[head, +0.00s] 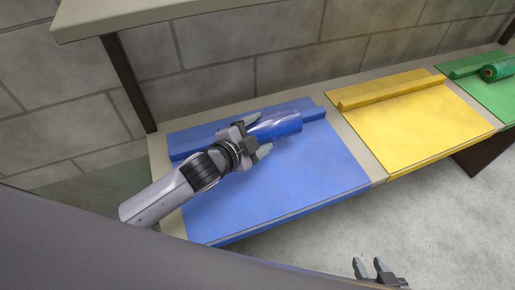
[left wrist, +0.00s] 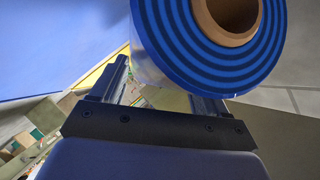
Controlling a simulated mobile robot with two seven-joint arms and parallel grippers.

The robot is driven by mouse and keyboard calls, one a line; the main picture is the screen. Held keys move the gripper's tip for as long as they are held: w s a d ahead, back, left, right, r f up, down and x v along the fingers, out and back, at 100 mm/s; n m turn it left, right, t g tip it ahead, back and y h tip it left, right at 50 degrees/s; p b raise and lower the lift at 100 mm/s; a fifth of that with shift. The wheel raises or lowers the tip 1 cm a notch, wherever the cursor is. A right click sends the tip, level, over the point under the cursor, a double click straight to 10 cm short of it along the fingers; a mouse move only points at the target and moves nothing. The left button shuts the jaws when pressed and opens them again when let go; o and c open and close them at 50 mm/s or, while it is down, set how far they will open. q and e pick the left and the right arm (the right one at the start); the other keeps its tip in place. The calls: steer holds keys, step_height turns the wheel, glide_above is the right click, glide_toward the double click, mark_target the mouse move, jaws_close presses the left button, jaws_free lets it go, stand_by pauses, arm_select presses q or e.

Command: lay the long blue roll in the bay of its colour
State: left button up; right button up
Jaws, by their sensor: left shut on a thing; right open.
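The long blue roll (head: 275,124) is in my left gripper (head: 258,142), over the back part of the blue bay (head: 285,185), near its raised back strip. The left fingers are shut on the roll. In the left wrist view the roll (left wrist: 180,50) shows its end, with blue spiral layers around a brown core, beside the left fingers (left wrist: 155,90). I cannot tell whether the roll touches the bay. My right gripper (head: 369,268) is open and empty at the bottom of the head view, in front of the shelf.
To the right are a yellow bay (head: 410,120) with no roll on it and a green bay (head: 480,86) with a green roll (head: 497,70). A dark upright post (head: 128,82) and an upper shelf (head: 150,12) stand at the left. A block wall is behind.

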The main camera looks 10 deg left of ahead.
arm_select(q)
step_height(320, 180, down, 5)
steer(key=shift+r+b, duration=0.1)
steer(key=shift+b, duration=0.4)
steer(key=o, duration=1.4)
steer(key=shift+f, duration=0.2)
steer(key=p+v, duration=0.1)
steer(key=v, duration=1.1)
